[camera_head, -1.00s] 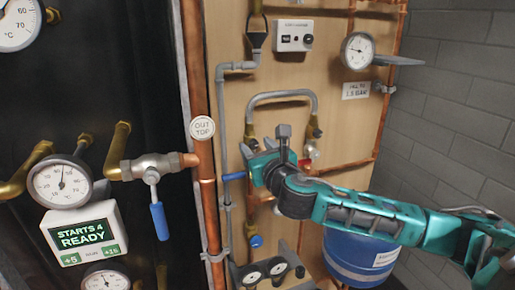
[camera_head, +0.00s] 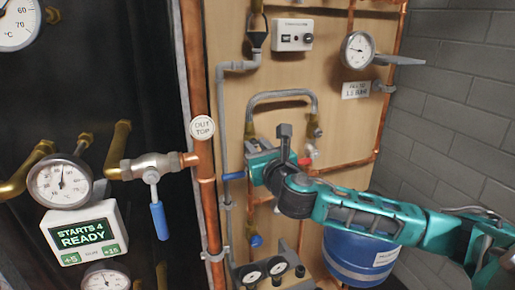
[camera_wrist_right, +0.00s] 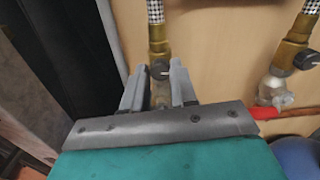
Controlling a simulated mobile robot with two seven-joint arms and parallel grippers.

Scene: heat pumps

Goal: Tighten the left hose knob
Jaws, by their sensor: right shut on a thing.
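The braided hose (camera_head: 282,94) arches between two brass valve fittings on the wooden panel. In the right wrist view, the left hose knob (camera_wrist_right: 160,70) is a small dark knob on the left brass fitting (camera_wrist_right: 157,38). My right gripper (camera_wrist_right: 157,88) is at this knob, with one grey finger on each side and shut on it. In the head view my right gripper (camera_head: 259,164) covers the knob and the lower left fitting. The right hose knob (camera_wrist_right: 306,59) is dark, on the other fitting, apart from the gripper. My left gripper is not in view.
A copper pipe (camera_head: 203,160) and a grey pipe (camera_head: 222,120) run left of the gripper. A blue lever (camera_head: 233,175) lies just beside it. A red handle (camera_wrist_right: 262,113) is to the right. A blue tank (camera_head: 358,258) stands below my right arm.

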